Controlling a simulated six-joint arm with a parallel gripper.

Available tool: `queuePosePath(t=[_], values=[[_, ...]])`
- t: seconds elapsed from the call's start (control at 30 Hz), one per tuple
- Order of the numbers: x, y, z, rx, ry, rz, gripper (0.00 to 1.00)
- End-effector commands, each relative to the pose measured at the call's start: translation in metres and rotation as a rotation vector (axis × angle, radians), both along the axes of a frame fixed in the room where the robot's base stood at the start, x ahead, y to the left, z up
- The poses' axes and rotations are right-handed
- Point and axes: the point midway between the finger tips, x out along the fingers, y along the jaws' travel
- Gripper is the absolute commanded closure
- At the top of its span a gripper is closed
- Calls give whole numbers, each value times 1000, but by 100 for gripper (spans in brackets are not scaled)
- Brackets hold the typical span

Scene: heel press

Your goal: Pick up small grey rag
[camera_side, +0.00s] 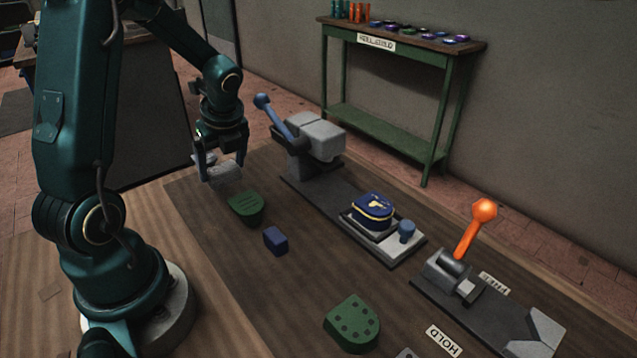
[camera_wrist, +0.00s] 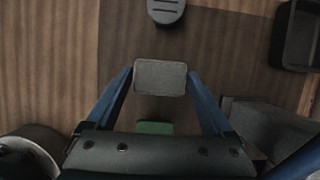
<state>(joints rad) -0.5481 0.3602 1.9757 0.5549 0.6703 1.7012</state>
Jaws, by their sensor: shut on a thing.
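The small grey rag (camera_side: 224,172) is a light grey rectangular pad held between the fingers of my gripper (camera_side: 222,166), above the dark mat at the back left. In the wrist view the rag (camera_wrist: 160,77) sits between the two blue fingertips of my gripper (camera_wrist: 160,80), which touch its left and right ends. My gripper is shut on it. The rag appears raised off the table, though the exact gap is hard to tell.
A green heel-shaped piece (camera_side: 246,208) and a blue block (camera_side: 276,240) lie nearby. A press with a blue lever (camera_side: 315,140) stands to the right. An orange-handled clamp (camera_side: 462,262) and another green piece (camera_side: 352,322) are at the front right.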

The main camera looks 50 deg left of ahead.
Motion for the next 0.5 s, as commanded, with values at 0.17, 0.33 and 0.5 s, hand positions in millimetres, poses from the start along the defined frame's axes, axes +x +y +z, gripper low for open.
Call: queuePosePath(t=[0.17, 0.33, 0.5], values=[[-33, 13, 28, 3, -6, 12, 67], [-67, 25, 49, 4, -6, 14, 67], [-91, 34, 64, 3, -5, 11, 67]])
